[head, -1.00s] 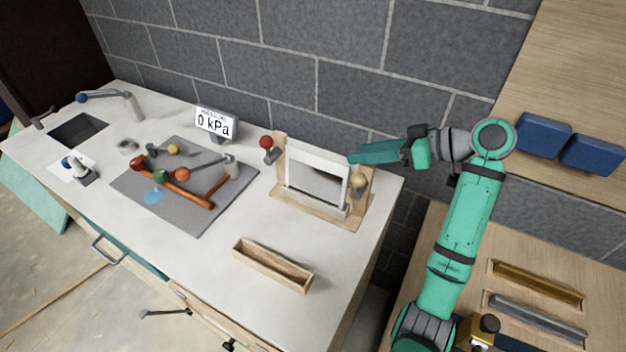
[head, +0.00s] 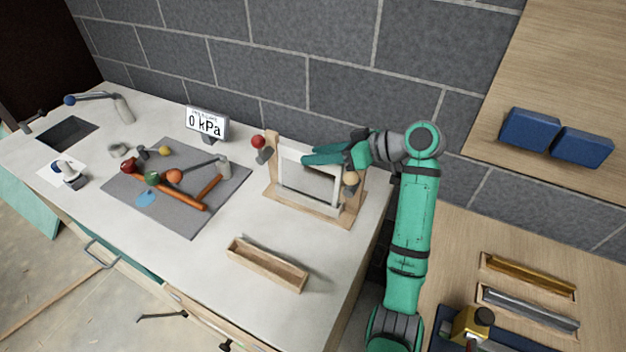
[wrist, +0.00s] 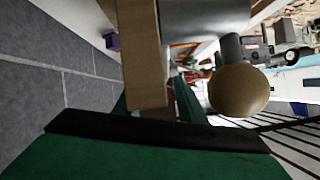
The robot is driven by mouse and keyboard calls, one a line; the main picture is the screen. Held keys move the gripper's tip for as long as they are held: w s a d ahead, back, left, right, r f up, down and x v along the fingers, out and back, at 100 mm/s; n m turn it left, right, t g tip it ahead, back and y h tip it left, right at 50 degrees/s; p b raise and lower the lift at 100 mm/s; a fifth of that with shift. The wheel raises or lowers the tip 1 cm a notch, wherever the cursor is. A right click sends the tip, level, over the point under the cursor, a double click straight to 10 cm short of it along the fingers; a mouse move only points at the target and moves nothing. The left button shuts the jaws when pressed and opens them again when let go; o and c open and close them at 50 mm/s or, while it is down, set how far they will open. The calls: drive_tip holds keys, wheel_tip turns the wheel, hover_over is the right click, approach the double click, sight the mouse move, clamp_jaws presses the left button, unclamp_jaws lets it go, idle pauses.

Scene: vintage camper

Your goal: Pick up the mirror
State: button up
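The mirror (head: 308,184) is a grey pane in a white frame, held upright in a wooden stand (head: 271,194) at the counter's right end. My gripper (head: 312,155) is at the mirror's upper edge in the head view, its fingers pointing left and covering part of the top rail. The fingers look apart, with nothing visibly held. Whether they touch the frame is unclear. In the wrist view, a wooden post (wrist: 145,55) and a tan ball knob (wrist: 238,90) fill the near view. The same knob (head: 351,179) shows at the stand's right side. The mirror is not clear in the wrist view.
A red ball knob (head: 258,142) stands left of the mirror. A pressure display (head: 207,124) and a grey mat (head: 190,220) with tools lie farther left. An open wooden tray (head: 266,265) is in front. The block wall (head: 335,85) is close behind.

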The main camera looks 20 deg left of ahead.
drive_tip(key=shift+w, duration=0.1)
drive_tip(key=c, duration=0.8)
clamp_jaws()
drive_tip(key=shift+a, duration=0.1)
